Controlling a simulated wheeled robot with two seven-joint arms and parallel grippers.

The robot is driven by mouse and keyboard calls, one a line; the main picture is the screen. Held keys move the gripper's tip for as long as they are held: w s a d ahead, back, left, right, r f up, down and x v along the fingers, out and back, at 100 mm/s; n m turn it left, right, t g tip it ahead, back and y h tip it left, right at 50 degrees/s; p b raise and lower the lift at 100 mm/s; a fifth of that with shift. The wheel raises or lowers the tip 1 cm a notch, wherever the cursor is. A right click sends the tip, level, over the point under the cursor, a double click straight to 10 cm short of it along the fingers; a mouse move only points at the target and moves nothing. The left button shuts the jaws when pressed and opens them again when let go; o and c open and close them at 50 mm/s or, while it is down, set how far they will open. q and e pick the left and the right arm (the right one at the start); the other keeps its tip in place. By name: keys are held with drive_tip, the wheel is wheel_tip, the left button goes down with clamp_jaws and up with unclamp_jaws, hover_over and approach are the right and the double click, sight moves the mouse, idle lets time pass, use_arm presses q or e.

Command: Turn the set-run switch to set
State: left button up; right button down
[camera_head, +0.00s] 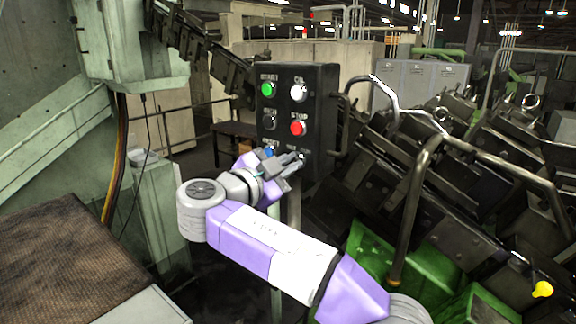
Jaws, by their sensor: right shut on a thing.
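A black control box (319,118) stands upright on a post in the middle of the head view. It carries a green button (267,89), a white button (298,93), a black button (269,121) and a red button (298,128). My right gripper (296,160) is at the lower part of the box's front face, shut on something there. The gripper hides most of that lower part, so the set-run switch itself cannot be made out. A small blue part (268,151) shows beside the fingers. My left gripper is not in view.
Dark machinery with bent handrails (415,205) stands close on the right, over a green base (372,262). A pale green machine frame (130,50) is on the left, with a brown textured surface (70,255) at lower left.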

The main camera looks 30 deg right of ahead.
drive_tip(key=n, duration=0.8)
drive_tip(key=shift+w+a+r+n, duration=0.1)
drive_tip(key=shift+w+n, duration=0.1)
drive_tip(key=shift+n, duration=0.1)
drive_tip(key=shift+w+n+p, duration=0.15)
drive_tip(key=shift+n+p, duration=0.65)
drive_tip(key=shift+n, duration=3.5)
drive_tip(key=c, duration=1.2)
unclamp_jaws()
drive_tip(key=shift+a, duration=0.1)
drive_tip(key=b+v, duration=0.1)
drive_tip(key=v, duration=0.6)
drive_tip(key=shift+a+b, duration=0.2)
drive_tip(key=shift+b, duration=0.2)
